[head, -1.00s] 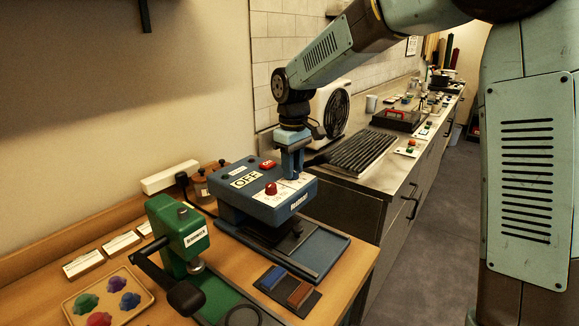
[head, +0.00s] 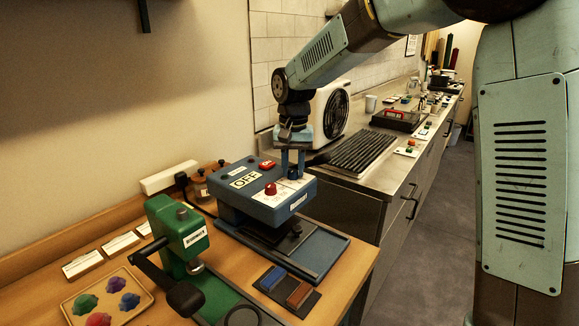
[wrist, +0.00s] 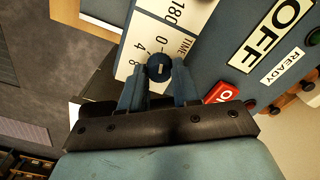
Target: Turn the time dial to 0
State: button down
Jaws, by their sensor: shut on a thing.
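The time dial (wrist: 159,67) is a small dark blue round knob with a pale mark, beside the word TIME and a printed scale with 0, 4 and 8 in the wrist view. It sits on the blue heat press (head: 262,209). My gripper (wrist: 159,77) is shut on the dial, with one finger on each side. In the head view my gripper (head: 293,171) points down onto the press top near its back right edge. The fingers mostly hide the dial there, and I cannot tell exactly which number its mark points at.
A red knob (head: 271,189) and an OFF sign (head: 246,180) are left of my gripper on the press. A green press (head: 178,235) stands in front left. A fan (head: 333,108) stands behind.

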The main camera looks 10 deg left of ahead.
aim_at(293, 170)
jog(key=shift+d+f+m, duration=0.1)
jog(key=shift+m, duration=1.1)
jog(key=c, duration=0.8)
grip_release()
jog(key=shift+r, duration=0.3)
notch_tip(293, 170, up, 13)
jog(key=shift+r, duration=0.1)
